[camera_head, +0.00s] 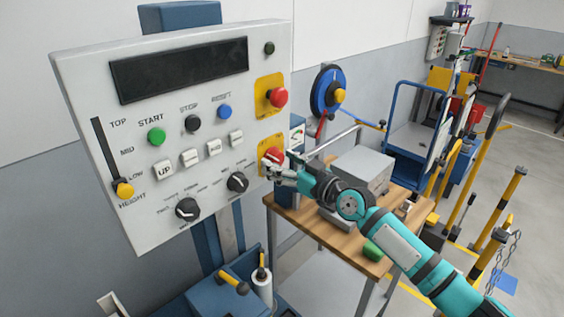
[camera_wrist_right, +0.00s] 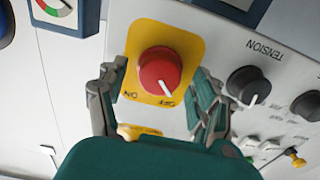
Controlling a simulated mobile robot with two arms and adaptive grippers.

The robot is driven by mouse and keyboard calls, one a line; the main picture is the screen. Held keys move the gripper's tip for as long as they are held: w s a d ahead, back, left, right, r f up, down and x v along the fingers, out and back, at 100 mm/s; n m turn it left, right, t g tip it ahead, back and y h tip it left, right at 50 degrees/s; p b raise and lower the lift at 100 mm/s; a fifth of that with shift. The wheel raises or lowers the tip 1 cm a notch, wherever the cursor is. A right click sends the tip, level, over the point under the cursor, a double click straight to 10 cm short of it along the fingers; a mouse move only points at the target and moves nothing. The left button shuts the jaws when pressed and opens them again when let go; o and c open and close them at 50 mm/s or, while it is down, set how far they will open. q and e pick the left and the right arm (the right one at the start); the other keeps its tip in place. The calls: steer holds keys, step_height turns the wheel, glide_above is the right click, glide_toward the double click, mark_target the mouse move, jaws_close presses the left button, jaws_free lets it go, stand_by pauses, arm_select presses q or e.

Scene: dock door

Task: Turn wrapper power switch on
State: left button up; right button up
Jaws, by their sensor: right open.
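The wrapper power switch is a red rotary knob (camera_wrist_right: 160,70) on a yellow plate (camera_wrist_right: 186,38) marked ON and OFF. Its white mark points toward the OFF label in the right wrist view. In the head view the switch (camera_head: 272,155) is at the lower right of the grey control panel (camera_head: 150,190). My right gripper (camera_head: 272,168) is at the switch, partly covering its plate. In the wrist view my right gripper (camera_wrist_right: 160,82) is open, with one finger on either side of the knob; I see no finger clearly touching it. My left gripper is out of view.
A red mushroom button (camera_head: 279,97) on another yellow plate sits above the switch. A black dial (camera_head: 237,182) is close on its left. A wooden table (camera_head: 310,222) bearing a grey box (camera_head: 364,167) stands under my right arm.

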steer(key=c, duration=1.2)
